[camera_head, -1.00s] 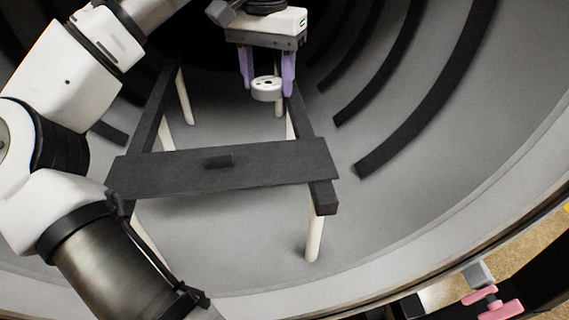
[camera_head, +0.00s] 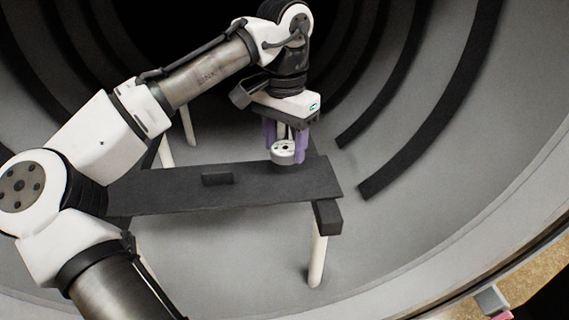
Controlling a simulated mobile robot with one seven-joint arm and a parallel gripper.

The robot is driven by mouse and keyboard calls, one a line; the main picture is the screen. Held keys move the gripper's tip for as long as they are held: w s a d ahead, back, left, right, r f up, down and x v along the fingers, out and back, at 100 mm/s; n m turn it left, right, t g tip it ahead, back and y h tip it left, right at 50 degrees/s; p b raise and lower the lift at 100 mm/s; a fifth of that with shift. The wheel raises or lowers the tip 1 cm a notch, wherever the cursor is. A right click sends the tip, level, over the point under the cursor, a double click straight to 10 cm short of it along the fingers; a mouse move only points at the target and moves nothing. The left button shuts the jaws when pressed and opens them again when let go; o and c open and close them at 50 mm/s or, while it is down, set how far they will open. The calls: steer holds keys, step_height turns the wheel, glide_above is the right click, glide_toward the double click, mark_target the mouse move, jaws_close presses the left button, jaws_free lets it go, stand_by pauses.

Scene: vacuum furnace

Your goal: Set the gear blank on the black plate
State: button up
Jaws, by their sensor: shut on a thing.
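The gear blank (camera_head: 283,153) is a small pale, round piece with a dark centre hole. My gripper (camera_head: 286,148) has purple fingers and is shut on it, one finger on each side. The black plate (camera_head: 150,190) lies across the dark rails of a stand inside the furnace. The gear blank is over the right part of the plate, near its back edge. A dark patch shows on the plate just under it. I cannot tell whether the blank touches the plate.
A small dark block (camera_head: 218,178) sits on the plate, left of the gear blank. The stand has pale legs (camera_head: 317,258). Curved dark bars (camera_head: 440,110) line the grey furnace wall. The plate's front right part is clear.

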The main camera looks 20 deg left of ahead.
mark_target(285, 178)
steer(key=shift+f, duration=2.45)
steer(key=shift+f, duration=0.1)
steer(key=o, duration=1.2)
steer(key=shift+o, duration=0.2)
step_height(285, 178, up, 12)
steer(key=shift+r, duration=0.1)
